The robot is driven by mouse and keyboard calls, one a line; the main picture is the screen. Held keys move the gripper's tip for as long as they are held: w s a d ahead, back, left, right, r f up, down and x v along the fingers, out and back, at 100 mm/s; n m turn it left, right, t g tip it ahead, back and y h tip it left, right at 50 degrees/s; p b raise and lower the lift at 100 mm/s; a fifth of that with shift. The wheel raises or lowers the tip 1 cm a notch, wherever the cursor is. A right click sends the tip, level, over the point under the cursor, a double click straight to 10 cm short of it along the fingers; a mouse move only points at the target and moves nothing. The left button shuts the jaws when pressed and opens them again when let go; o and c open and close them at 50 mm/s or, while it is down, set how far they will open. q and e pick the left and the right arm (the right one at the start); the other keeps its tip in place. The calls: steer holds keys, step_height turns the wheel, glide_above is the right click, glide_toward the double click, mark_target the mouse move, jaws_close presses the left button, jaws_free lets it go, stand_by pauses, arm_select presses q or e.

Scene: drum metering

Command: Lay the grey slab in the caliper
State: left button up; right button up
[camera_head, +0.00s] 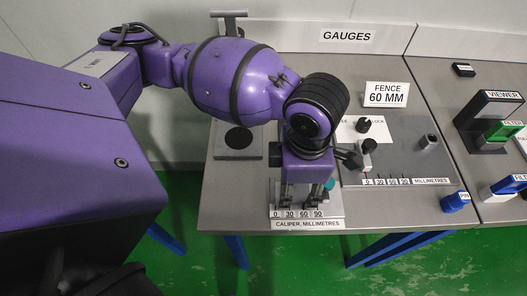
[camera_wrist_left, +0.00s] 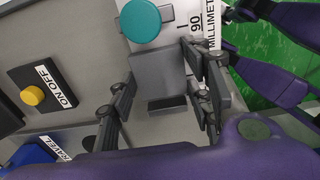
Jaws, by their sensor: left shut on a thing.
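My left gripper (camera_head: 305,197) points down over the caliper (camera_head: 305,223), whose front scale shows below the fingers. In the left wrist view, the gripper is shut on the grey slab (camera_wrist_left: 158,70), with one finger at each side. The caliper's white scale plate (camera_wrist_left: 175,14) and round teal knob (camera_wrist_left: 140,20) show just beyond the slab. In the head view the fingers and wrist hide the slab and most of the caliper. I cannot tell whether the slab touches the caliper.
The fence gauge (camera_head: 400,150) with its knobs stands right of the caliper. A grey plate with a black disc (camera_head: 239,138) lies behind left. A viewer (camera_head: 490,115) and blue blocks stand farther right. An on/off box (camera_wrist_left: 40,90) with a yellow button shows in the wrist view.

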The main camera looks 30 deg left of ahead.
mark_target(296, 190)
arm_select(q)
steer(key=shift+f, duration=0.1)
steer(key=o, duration=1.3)
steer(key=shift+w, duration=0.1)
steer(key=shift+c, duration=0.2)
steer(key=shift+r, duration=0.55)
step_height(296, 190, up, 11)
steer(key=p, duration=0.1)
steer(key=shift+r+p, duration=0.15)
steer(key=shift+p, duration=0.25)
